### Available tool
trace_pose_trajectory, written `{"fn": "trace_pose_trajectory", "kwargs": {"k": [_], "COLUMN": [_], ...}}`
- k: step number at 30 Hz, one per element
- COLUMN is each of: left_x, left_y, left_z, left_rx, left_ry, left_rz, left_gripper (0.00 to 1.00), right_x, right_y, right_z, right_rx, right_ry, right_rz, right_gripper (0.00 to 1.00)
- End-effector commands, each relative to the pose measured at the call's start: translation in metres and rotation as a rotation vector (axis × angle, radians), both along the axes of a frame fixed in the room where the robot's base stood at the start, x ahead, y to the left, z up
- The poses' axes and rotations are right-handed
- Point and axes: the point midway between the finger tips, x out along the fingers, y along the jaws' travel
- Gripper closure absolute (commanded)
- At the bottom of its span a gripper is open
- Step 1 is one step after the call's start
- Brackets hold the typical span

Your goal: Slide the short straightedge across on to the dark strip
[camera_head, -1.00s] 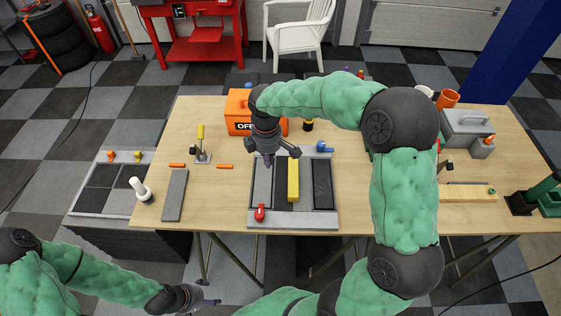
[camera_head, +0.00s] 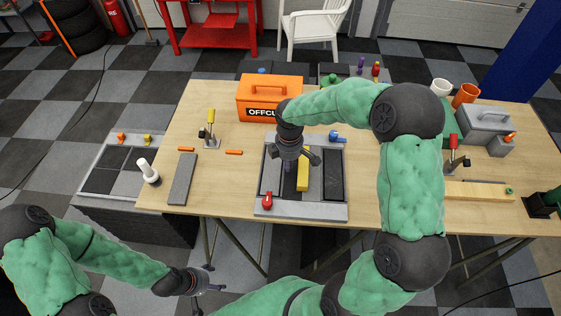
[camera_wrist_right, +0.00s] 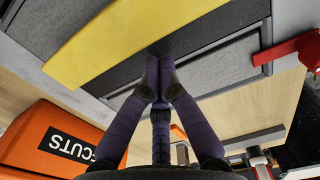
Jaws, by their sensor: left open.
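The short straightedge, a yellow bar (camera_head: 304,172), lies lengthwise in the middle of a grey-rimmed tray (camera_head: 298,211). A dark strip (camera_head: 333,175) runs along the tray's right side, apart from the bar. My right gripper (camera_head: 289,183) points down just left of the bar. In the right wrist view, its fingertips (camera_wrist_right: 156,58) meet over a darker surface, close beside the long edge of the yellow bar (camera_wrist_right: 120,45). Contact is not clear. It holds nothing. My left gripper (camera_head: 217,278) is open and empty, off the table's front edge.
A red clamp (camera_head: 267,201) sits at the tray's front left corner, and a blue one (camera_head: 337,136) behind its right end. An orange offcuts box (camera_head: 262,97) stands behind the tray. A grey bar (camera_head: 183,179) lies to the left.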

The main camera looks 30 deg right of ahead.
Motion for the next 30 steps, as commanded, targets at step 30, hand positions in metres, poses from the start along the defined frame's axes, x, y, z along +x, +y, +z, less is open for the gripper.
{"fn": "trace_pose_trajectory", "kwargs": {"k": [30], "left_x": [0.0], "left_y": [0.0], "left_z": [0.022], "left_rx": [0.0], "left_ry": [0.0], "left_rz": [0.0], "left_gripper": [0.31], "right_x": [-0.051], "right_y": [-0.085], "right_z": [0.002], "right_rx": [0.0], "right_ry": [0.001], "right_rz": [-0.005], "right_gripper": [1.0]}}
